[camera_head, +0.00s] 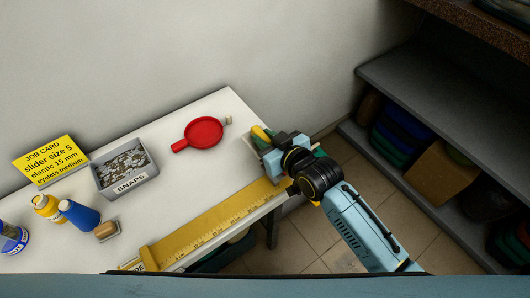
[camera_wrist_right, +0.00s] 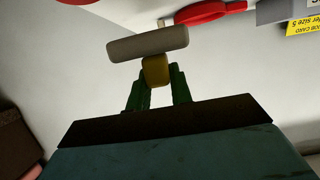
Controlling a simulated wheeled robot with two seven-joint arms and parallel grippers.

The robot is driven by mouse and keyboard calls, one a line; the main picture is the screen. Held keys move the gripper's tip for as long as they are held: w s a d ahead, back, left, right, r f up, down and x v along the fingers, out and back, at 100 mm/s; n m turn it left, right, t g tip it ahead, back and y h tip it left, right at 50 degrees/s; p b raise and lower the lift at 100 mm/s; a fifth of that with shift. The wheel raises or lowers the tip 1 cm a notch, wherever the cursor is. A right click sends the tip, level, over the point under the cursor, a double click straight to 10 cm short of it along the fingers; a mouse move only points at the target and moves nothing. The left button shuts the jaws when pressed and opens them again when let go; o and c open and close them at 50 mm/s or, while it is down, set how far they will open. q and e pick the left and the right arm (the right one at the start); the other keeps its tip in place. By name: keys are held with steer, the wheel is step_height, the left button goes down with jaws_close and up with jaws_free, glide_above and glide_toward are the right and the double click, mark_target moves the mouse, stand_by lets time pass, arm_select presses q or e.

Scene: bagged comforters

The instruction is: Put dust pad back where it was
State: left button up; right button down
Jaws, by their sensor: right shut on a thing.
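My right gripper (camera_head: 264,136) is over the right end of the white table, by its far corner. In the right wrist view, its two green fingers (camera_wrist_right: 160,88) are shut on the yellow grip (camera_wrist_right: 156,70) of a small tool with a rounded grey bar across its end (camera_wrist_right: 148,43); I take this tool for the dust pad. The bar points away from the gripper, clear of the fingers. In the head view the tool is small and partly hidden by the gripper. My left gripper is not in view.
A red round dish (camera_head: 204,132) lies left of the gripper, with a small beige piece (camera_head: 229,120) beside it. A yellow ruler (camera_head: 205,224) runs along the front edge. A snaps box (camera_head: 139,178), job card (camera_head: 50,160) and bottles (camera_head: 78,213) stand left. Shelves (camera_head: 425,97) are right.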

steer(key=shift+f+b, duration=0.5)
steer(key=shift+f, duration=2.15)
steer(key=shift+f, duration=0.2)
steer(key=c, duration=1.3)
jaws_free()
steer(key=shift+o, duration=0.2)
steer(key=shift+r, duration=0.25)
steer(key=p+v, duration=0.2)
steer(key=v, duration=1)
